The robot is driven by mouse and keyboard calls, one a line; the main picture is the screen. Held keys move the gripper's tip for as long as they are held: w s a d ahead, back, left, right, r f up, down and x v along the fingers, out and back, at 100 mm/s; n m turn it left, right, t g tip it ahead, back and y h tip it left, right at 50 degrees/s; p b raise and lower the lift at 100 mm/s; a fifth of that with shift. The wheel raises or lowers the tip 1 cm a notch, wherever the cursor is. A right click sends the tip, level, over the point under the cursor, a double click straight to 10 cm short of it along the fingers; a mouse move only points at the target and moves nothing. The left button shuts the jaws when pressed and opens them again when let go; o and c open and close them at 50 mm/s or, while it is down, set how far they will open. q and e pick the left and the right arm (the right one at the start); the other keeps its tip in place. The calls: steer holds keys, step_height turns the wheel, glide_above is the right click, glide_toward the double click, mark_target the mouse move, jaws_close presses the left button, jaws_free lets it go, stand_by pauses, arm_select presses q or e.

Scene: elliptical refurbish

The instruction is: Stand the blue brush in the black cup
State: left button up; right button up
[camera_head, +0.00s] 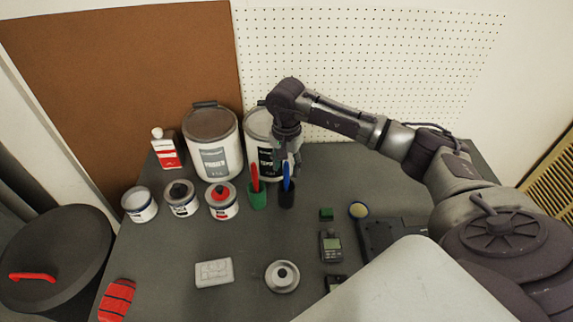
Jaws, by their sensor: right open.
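The blue brush (286,172) stands upright with its lower end in the black cup (287,198). The cup stands on the dark table. My right gripper (287,164) is above the cup, pointing down. Its fingers are open on either side of the top of the brush, and I cannot tell whether they touch it. The brush's lower end is hidden in the cup. My left gripper is not in view.
A green cup (258,199) with a red brush (255,177) stands just left of the black cup. Large paint buckets (213,143) stand behind, with small cans (140,205) to the left. A round grey object (282,277) and meters (331,246) lie nearer.

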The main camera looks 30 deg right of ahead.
step_height(320, 180, up, 12)
stand_by(0.4)
steer(key=shift+f, duration=0.15)
stand_by(0.8)
